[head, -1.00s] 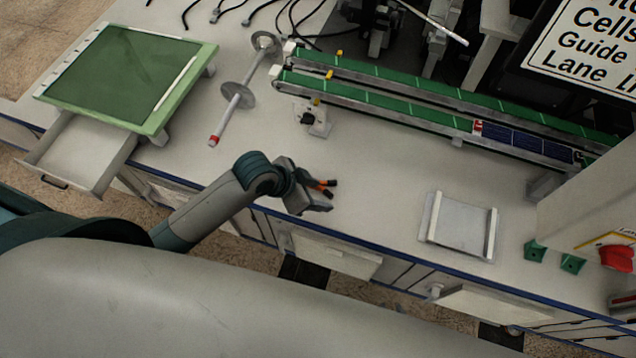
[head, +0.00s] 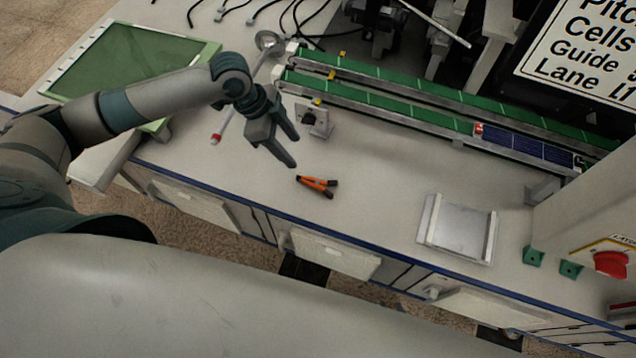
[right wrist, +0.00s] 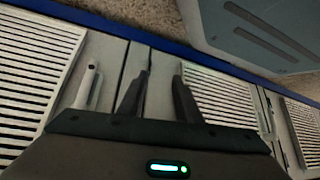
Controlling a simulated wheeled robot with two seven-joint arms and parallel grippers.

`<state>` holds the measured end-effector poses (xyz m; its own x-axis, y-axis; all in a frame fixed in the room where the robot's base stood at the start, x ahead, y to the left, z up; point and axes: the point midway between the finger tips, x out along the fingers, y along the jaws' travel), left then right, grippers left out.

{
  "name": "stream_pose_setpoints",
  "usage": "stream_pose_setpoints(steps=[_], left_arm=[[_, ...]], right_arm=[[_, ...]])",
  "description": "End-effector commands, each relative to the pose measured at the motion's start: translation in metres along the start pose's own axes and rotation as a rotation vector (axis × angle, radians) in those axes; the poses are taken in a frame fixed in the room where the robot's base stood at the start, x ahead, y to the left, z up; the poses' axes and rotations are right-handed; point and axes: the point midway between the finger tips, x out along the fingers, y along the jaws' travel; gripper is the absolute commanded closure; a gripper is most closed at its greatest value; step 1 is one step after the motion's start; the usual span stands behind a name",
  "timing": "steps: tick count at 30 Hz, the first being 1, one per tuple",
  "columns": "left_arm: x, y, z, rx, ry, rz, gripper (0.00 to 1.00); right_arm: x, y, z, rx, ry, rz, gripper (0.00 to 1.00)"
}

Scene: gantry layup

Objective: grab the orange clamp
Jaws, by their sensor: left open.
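The orange clamp (head: 316,184) with dark tips lies flat on the pale bench top, near its front edge, in the head view. My left gripper (head: 294,150) is open and empty, above and to the upper left of the clamp, apart from it. My right gripper (right wrist: 158,85) shows only in the right wrist view. Its two dark fingers stand apart with nothing between them, in front of slatted cabinet fronts below a blue edge.
A green conveyor (head: 400,104) carrying dark blue cells runs along the back. A grey tray (head: 462,230) sits right of the clamp. A rod with a red tip (head: 216,138) lies left of my gripper. The bench around the clamp is clear.

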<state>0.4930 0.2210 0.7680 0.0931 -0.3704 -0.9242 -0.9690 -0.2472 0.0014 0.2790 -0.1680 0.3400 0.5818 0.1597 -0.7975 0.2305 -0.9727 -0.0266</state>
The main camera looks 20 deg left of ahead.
Motion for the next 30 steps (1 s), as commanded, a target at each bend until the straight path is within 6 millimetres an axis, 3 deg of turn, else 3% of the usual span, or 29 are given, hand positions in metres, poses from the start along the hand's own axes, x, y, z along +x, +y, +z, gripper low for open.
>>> stream_pose_setpoints(steps=[11, 30], left_arm=[[0.010, 0.001, -0.001, -0.001, 0.001, 0.001, 0.49], [0.112, 0.001, -0.001, -0.001, 0.001, 0.000, 0.49]], right_arm=[[-0.001, -0.003, -0.001, 0.003, -0.004, -0.001, 0.69], [-0.014, 0.014, 0.046, -0.005, -0.123, 0.015, 0.69]])
